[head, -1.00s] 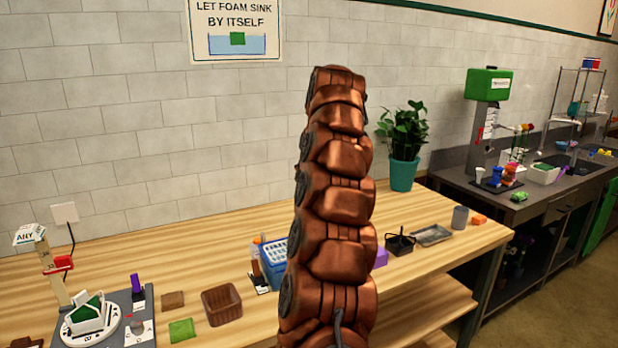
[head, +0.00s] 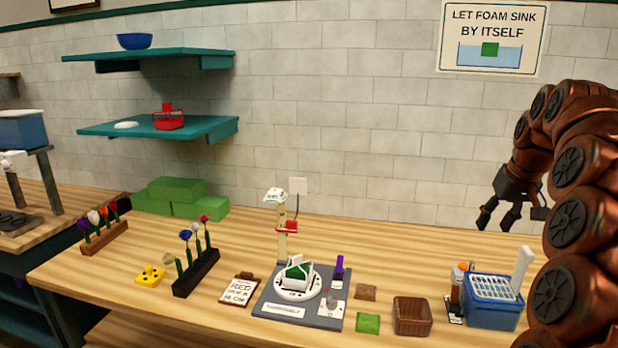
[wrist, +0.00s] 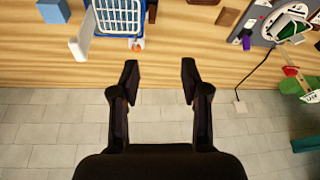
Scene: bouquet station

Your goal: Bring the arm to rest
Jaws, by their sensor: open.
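My gripper (head: 506,212) is at the end of my copper-coloured arm, at the right of the head view. It is open and empty, with its fingers pointing down above the back of the wooden bench (head: 200,300). In the wrist view my gripper (wrist: 158,78) shows two dark fingers spread apart with nothing between them. A blue basket (head: 492,301) stands below and in front of it on the bench; the basket also shows in the wrist view (wrist: 142,38). My arm hides the bench's right part in the head view.
A grey turntable station (head: 270,309) with a post stands mid-bench. A brown basket (head: 412,316), green square (head: 368,323), clipboard (head: 240,289) and flower rack (head: 196,272) stand along it. Green foam blocks (head: 175,193) lie at the back left. Teal shelves (head: 180,128) hang on the wall.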

